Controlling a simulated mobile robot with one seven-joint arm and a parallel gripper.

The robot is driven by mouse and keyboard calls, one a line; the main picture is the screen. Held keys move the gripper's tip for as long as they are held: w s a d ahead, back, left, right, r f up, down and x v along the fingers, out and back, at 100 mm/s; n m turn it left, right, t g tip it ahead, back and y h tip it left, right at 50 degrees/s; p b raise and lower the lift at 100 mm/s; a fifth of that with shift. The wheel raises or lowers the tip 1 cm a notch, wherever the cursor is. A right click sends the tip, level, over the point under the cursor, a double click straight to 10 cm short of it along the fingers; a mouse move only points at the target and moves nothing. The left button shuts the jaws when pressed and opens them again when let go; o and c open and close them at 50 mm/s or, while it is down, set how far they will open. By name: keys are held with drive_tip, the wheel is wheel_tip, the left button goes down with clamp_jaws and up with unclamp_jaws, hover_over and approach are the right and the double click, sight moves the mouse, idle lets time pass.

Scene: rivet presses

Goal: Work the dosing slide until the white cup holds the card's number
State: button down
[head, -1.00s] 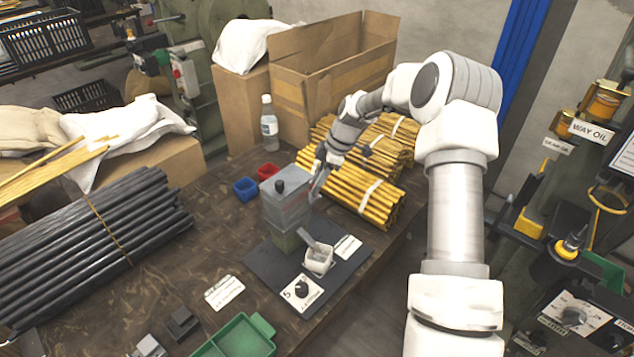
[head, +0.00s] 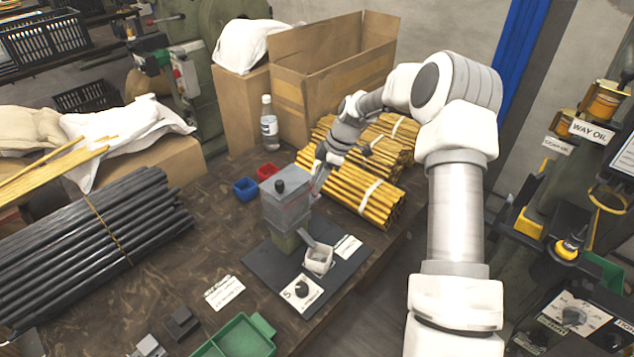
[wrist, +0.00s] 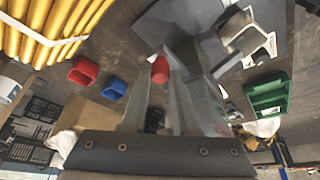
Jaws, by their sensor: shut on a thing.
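The dosing device is a grey box hopper (head: 287,203) with a black knob on its lid, standing on a dark base plate (head: 268,268). A grey chute slopes from it to the white cup (head: 319,260), which sits upright in front; its contents are too small to tell. A white card (head: 306,302) with a "5" and a black disc lies before the cup. My gripper (head: 318,186) is beside the hopper's far right side. In the wrist view, its fingers are shut on a red knob (wrist: 160,70), apparently the slide's handle.
A blue bin (head: 245,188) and a red bin (head: 267,171) stand behind the hopper. Bundled brass rods (head: 365,195) lie close behind my gripper. A green tray (head: 240,337) and a printed card (head: 224,292) are at the front. Dark rods (head: 85,240) fill the left.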

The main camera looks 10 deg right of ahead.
drive_tip(key=shift+s+a+b, duration=0.35)
drive_tip(key=shift+s+a, duration=0.25)
drive_tip(key=shift+a, duration=0.3)
drive_tip(key=c, duration=0.7)
unclamp_jaws()
drive_tip(key=shift+o, duration=0.2)
drive_tip(key=p+v, duration=0.1)
drive_tip(key=v, duration=1.6)
drive_tip(key=shift+r+p, duration=0.25)
drive_tip(key=shift+p, duration=0.1)
drive_tip(key=shift+d, duration=0.1)
